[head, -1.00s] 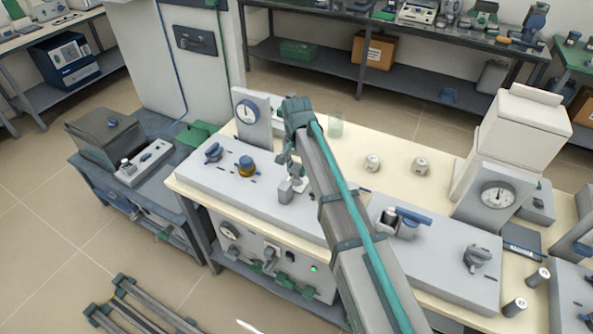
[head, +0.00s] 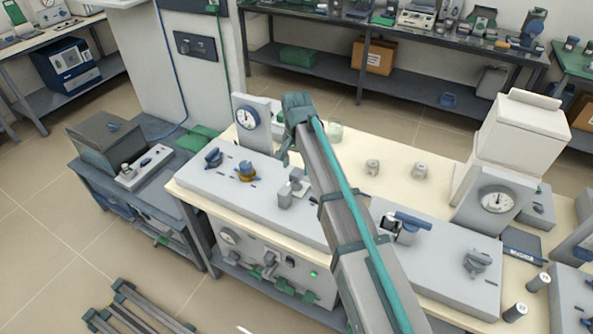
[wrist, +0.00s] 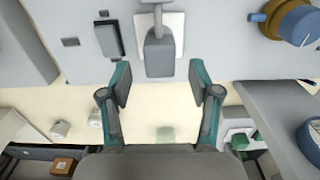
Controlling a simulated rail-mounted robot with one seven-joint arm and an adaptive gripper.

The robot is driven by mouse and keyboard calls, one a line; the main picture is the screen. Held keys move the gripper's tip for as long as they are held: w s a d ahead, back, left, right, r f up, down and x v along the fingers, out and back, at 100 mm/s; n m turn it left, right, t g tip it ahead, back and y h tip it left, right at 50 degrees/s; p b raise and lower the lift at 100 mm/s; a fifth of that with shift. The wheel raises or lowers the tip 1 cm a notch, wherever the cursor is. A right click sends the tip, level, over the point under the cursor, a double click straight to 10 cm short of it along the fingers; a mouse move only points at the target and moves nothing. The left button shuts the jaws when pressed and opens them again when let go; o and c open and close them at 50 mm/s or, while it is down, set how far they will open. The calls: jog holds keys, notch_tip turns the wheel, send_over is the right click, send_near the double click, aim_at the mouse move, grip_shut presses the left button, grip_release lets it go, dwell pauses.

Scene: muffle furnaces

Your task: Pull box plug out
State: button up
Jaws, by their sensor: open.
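The box plug, a grey block with a stem (wrist: 160,55), sits against a white square plate (wrist: 174,22) in the wrist view. In the head view a grey plug-like piece (head: 286,198) stands on the light grey panel, just left of my arm. My gripper (wrist: 160,83) is open, its two teal-tipped fingers apart below the plug's lower end in the picture. The plug lines up with the gap between them, and nothing is held.
A blue and yellow knob (head: 246,171) and a dial gauge (head: 248,117) are left of the plug. A dark switch (wrist: 108,39) is beside it in the wrist view. Two small cylinders (head: 419,170) stand on the cream tabletop, which has free room.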

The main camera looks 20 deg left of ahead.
aim_at(296, 171)
notch_tip(296, 171, up, 9)
dwell(0.3)
dwell(0.4)
